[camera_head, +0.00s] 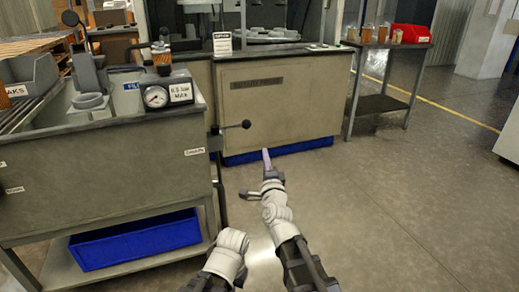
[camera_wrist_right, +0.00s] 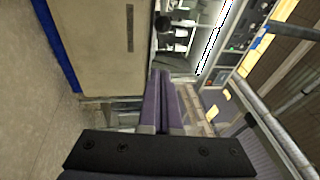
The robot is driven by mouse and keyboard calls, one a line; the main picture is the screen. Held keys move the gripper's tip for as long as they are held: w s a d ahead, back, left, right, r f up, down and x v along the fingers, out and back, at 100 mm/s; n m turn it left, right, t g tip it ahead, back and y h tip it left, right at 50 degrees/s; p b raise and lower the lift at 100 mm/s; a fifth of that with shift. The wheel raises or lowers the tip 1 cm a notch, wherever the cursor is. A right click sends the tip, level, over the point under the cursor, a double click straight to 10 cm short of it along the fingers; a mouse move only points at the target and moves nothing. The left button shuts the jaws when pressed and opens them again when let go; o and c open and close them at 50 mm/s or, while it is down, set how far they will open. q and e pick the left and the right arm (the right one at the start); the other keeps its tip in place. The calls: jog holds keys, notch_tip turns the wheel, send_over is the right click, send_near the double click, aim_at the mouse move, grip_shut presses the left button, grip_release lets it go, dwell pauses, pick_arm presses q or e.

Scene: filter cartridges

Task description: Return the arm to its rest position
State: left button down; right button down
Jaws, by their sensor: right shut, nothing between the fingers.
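My right gripper (camera_head: 267,160) is in the middle of the head view, held out over the open floor in front of the beige cabinet (camera_head: 280,98). In the right wrist view its two purple fingers (camera_wrist_right: 163,98) lie together, shut, with nothing between them. My right arm (camera_head: 285,232) reaches up from the bottom of the head view. A white link of my left arm (camera_head: 227,257) shows at the bottom; the left gripper is out of view.
A grey bench (camera_head: 100,165) with a pressure gauge (camera_head: 156,97) stands at left, a blue bin (camera_head: 135,240) on its low shelf. A black-knobbed lever (camera_head: 245,124) sticks out near my right gripper. A side table (camera_head: 385,104) stands back right. Floor at right is clear.

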jog(key=s+d+f+n+g+y, duration=0.1)
jog(key=s+f+n+g, duration=0.4)
jog(key=f, duration=0.4)
jog(key=s+d+f+n+g+y, duration=0.15)
jog(key=s+f+n+g, duration=0.25)
jog(key=f+n+g, duration=0.45)
jog(key=s+d+f+n+g+h+p, duration=0.1)
jog(key=s+d+f+n+g+h, duration=0.2)
jog(key=s, duration=0.5)
jog(key=s+d+f+n+g+h, duration=0.1)
jog(key=s+d+f+g, duration=0.2)
jog(key=s+d+f, duration=0.35)
jog(key=s+a+r+n+h+p, duration=0.1)
jog(key=s+a+r+n+p, duration=0.4)
jog(key=a+r+p, duration=0.6)
notch_tip(320, 180, up, 38)
jog(key=s+a+m+p, duration=0.1)
jog(key=p, duration=3.5)
jog(key=shift+s+g, duration=0.25)
jog(key=shift+g, duration=0.2)
